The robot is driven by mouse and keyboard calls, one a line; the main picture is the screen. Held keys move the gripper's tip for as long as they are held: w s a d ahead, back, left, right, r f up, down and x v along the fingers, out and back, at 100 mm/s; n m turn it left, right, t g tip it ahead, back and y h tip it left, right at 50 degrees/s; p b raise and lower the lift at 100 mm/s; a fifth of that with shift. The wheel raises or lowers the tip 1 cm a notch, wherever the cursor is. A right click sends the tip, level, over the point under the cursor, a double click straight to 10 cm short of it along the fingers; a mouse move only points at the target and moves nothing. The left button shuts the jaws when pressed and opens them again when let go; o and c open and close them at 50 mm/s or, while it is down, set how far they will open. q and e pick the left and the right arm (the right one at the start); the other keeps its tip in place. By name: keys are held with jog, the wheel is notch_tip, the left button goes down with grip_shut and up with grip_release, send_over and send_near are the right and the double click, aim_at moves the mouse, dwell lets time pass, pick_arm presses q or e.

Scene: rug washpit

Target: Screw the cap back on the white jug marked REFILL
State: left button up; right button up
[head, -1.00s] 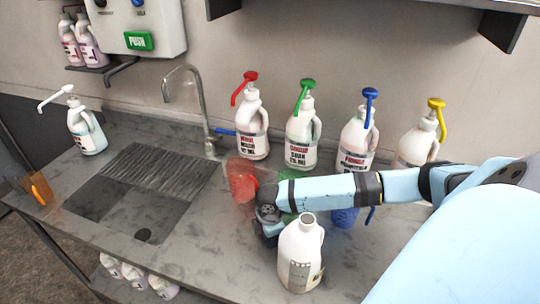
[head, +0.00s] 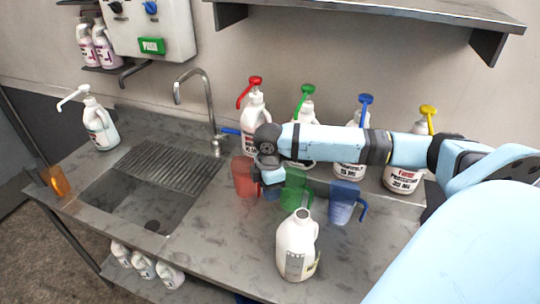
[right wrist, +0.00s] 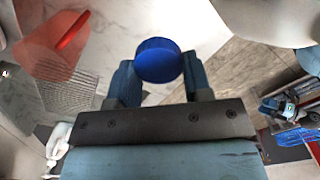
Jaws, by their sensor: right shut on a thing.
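The white jug (head: 290,250) stands upright on the grey counter, its mouth open and uncapped. Its label is too small to read in the head view. My right gripper (head: 268,182) is raised above the counter, behind the jug and a little to its left, apart from it. In the right wrist view my right gripper (right wrist: 158,82) is shut on a round blue cap (right wrist: 158,58), held between the fingertips. In the head view I cannot clearly make out the cap. My left gripper is not in view.
Red (head: 243,178), green (head: 295,190) and blue (head: 342,203) measuring jugs stand behind the white jug. Several pump bottles (head: 403,178) line the wall. A sink (head: 135,205) lies left, with an orange cup (head: 58,182) beyond it. Counter right of the jug is clear.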

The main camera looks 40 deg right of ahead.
jog(key=shift+r, duration=0.3)
jog(key=shift+a, duration=0.25)
jog(key=a+r+m, duration=0.2)
jog(key=a+m, duration=0.4)
jog(key=a, duration=0.2)
jog(key=s+a+r+m, duration=0.1)
jog(key=a+m, duration=0.6)
jog(key=a, duration=0.1)
jog(key=shift+r, duration=0.35)
